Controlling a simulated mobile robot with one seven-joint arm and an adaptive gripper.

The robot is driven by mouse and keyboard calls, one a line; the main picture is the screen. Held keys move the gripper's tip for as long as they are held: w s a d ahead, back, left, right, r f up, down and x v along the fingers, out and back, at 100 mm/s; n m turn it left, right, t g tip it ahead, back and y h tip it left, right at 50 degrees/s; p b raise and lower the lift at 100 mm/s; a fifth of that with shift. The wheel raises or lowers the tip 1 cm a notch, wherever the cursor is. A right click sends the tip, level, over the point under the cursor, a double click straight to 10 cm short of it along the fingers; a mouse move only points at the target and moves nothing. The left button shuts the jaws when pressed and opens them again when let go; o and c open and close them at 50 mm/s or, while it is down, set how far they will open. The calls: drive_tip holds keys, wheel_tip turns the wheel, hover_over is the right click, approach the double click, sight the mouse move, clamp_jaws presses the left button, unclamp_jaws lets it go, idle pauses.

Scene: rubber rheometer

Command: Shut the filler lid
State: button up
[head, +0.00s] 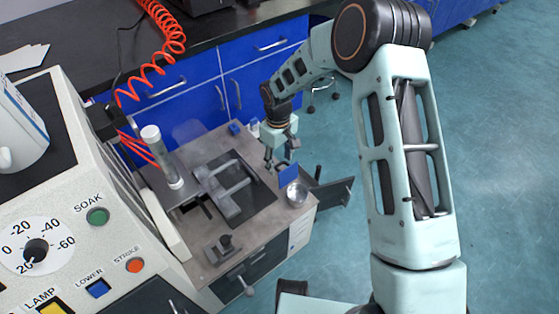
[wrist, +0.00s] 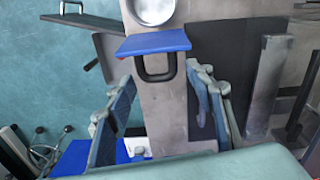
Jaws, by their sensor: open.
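The filler lid appears to be the small blue plate (head: 288,172), which stands raised and tilted at the near right of the bench machine's top. In the wrist view the blue plate (wrist: 155,43) shows with a dark U-shaped handle (wrist: 156,68) on it. A round silver cup (head: 297,193) sits close beside the plate, and it also shows in the wrist view (wrist: 154,10). My gripper (head: 276,166) is open and empty just behind the plate. In the wrist view its fingers (wrist: 163,85) are spread on both sides of the handle, apart from it. Whether the handle lies at fingertip depth I cannot tell.
A dark grey mat (head: 250,207) with metal bars lies left of the plate. A dark panel with a handle (head: 330,193) sticks out at the machine's right side. A tall metal cylinder (head: 160,155) stands further left. The floor (head: 500,160) to the right is open.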

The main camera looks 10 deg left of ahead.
clamp_jaws()
idle(0.3)
